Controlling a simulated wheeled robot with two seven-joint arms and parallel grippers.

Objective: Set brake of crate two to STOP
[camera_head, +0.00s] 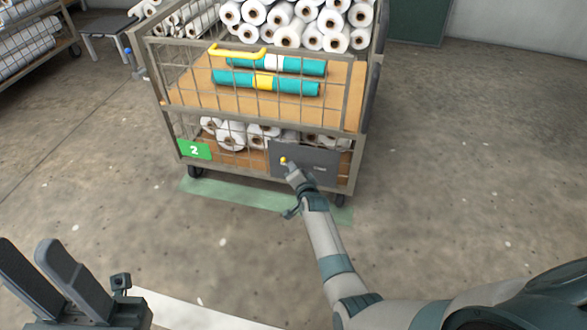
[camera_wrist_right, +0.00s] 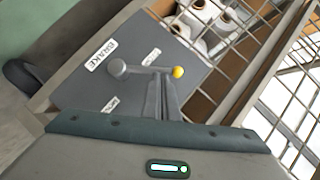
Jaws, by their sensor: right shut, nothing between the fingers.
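Crate two (camera_head: 355,100) is a wire-mesh cart with a green "2" sign (camera_head: 194,150) low on its front. A dark grey brake panel (camera_head: 325,160) sits right of the sign. In the right wrist view the panel carries a "BRAKE" label (camera_wrist_right: 102,56) and two small labels I cannot read. The brake lever runs from a round grey hub (camera_wrist_right: 118,67) to a yellow knob (camera_wrist_right: 178,72), which also shows in the head view (camera_head: 283,160). My right gripper (camera_wrist_right: 160,76) is shut and empty at the lever, close to the knob; contact is unclear. My left gripper (camera_head: 27,243) is open and empty, away from the crate.
White rolls (camera_head: 290,35) fill the top of the crate, and two teal rolls (camera_head: 265,83) lie on its shelf. Wheels stand on a green floor strip (camera_head: 235,196). The concrete floor around is clear.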

